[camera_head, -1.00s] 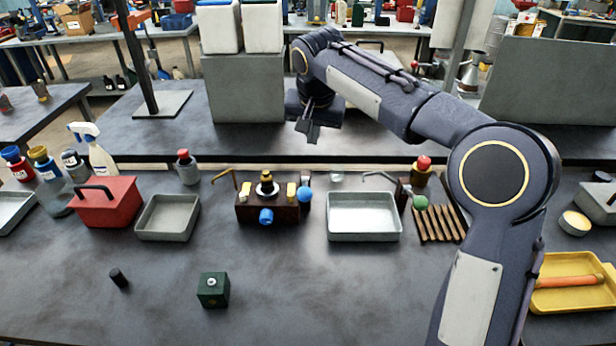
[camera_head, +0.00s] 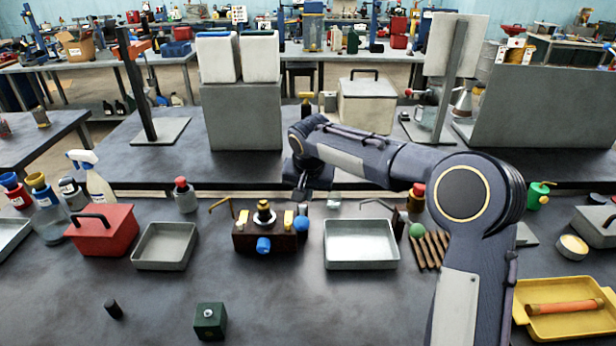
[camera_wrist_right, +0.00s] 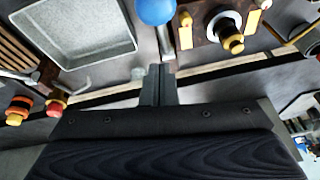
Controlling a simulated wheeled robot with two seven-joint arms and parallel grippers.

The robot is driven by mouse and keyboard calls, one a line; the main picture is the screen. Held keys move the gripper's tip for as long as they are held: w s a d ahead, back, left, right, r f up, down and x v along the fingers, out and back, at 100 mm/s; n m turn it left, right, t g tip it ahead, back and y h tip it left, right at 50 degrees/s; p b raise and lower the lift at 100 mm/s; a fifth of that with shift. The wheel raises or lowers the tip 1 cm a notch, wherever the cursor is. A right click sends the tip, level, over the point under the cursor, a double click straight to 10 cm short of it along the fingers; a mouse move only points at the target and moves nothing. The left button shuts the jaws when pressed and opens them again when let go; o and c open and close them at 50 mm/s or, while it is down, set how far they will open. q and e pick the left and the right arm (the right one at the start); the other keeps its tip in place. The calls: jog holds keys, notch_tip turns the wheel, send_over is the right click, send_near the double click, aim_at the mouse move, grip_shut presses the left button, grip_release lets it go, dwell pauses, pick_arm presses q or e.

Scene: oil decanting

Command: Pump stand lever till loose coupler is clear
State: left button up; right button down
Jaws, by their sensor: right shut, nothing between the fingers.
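A dark brown stand (camera_head: 262,240) sits mid-bench, with a black and brass coupler (camera_head: 264,213) on top, yellow clips beside it and a blue cap on its front. A lever with a blue ball (camera_head: 300,223) is at its right side; the ball also shows in the wrist view (camera_wrist_right: 157,10). Another lever's green ball (camera_head: 416,230) is further right, partly near my arm. My right gripper (camera_head: 303,193) is just behind and above the blue ball, apart from it as far as I can see. In the wrist view its fingers (camera_wrist_right: 158,82) are together and empty. My left gripper is not in view.
A grey tray (camera_head: 361,262) stands right of the stand, another (camera_head: 142,258) left of it, beside a red toolbox (camera_head: 92,240). A green block (camera_head: 210,327) and a black cylinder (camera_head: 114,309) lie in front. The front middle of the bench is clear.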

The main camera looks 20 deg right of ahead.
aim_at(302, 217)
jog(key=shift+s+a+f, duration=0.35)
jog(key=shift+s, duration=0.3)
jog(key=shift+s+a+f, duration=0.35)
jog(key=shift+s, duration=0.25)
